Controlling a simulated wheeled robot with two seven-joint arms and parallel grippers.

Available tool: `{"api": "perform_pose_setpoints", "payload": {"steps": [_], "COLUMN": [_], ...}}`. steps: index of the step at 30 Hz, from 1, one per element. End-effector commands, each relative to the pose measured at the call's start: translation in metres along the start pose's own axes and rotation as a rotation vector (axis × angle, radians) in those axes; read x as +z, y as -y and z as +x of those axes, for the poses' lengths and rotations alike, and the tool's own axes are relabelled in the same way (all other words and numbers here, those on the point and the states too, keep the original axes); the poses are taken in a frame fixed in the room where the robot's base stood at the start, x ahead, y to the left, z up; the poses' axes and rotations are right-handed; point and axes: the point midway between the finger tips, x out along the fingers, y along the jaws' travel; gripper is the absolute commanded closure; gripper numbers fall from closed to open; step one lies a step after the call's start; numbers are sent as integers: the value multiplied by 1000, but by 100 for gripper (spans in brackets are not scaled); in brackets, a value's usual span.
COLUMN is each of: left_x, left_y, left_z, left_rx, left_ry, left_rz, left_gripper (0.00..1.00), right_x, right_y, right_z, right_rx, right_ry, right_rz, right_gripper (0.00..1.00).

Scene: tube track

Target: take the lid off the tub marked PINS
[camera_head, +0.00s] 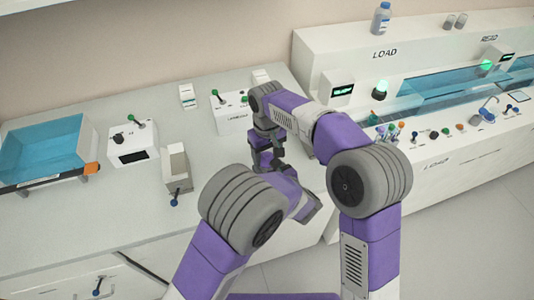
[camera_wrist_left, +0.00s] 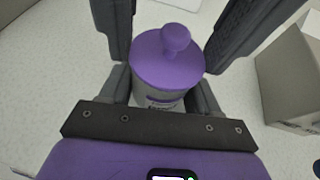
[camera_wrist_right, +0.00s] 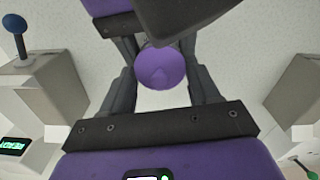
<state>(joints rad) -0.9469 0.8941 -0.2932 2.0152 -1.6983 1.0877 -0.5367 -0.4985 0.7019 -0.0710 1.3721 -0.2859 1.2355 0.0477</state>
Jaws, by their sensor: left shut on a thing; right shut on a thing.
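The tub (camera_wrist_left: 162,103) is white with a purple lid (camera_wrist_left: 150,62) and a round knob on top, seen in the left wrist view. Its label is too small and partly hidden to read. The lid appears to sit on the tub. My left gripper (camera_wrist_left: 160,88) is shut around the tub body, just below the lid. In the right wrist view, the purple lid (camera_wrist_right: 160,68) lies between the fingertips of my right gripper (camera_wrist_right: 163,58), which is shut on it. Exact contact points are unclear. In the head view my arms hide the tub.
A white box with a blue knob (camera_head: 176,168) stands left of my grippers. Other lever boxes (camera_head: 133,145) and a blue-covered tray (camera_head: 45,150) are farther left. The LOAD station (camera_head: 400,75) with small knobs is on the right. The front left worktop (camera_head: 60,230) is bare.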

Motion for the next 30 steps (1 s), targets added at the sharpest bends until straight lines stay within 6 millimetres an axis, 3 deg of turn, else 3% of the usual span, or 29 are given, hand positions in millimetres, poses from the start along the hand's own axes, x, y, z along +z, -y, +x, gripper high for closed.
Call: {"api": "perform_pose_setpoints", "payload": {"steps": [13,30], "left_x": [0,0], "left_y": [0,0], "left_z": [0,0], "left_rx": [0,0], "left_ry": [0,0], "left_rz": [0,0], "left_gripper": [93,93], "right_x": [0,0], "right_y": [0,0], "right_z": [-2,-21], "right_rx": [0,0], "right_ry": [-1,-1], "right_rz": [0,0], "right_gripper": [76,76]}}
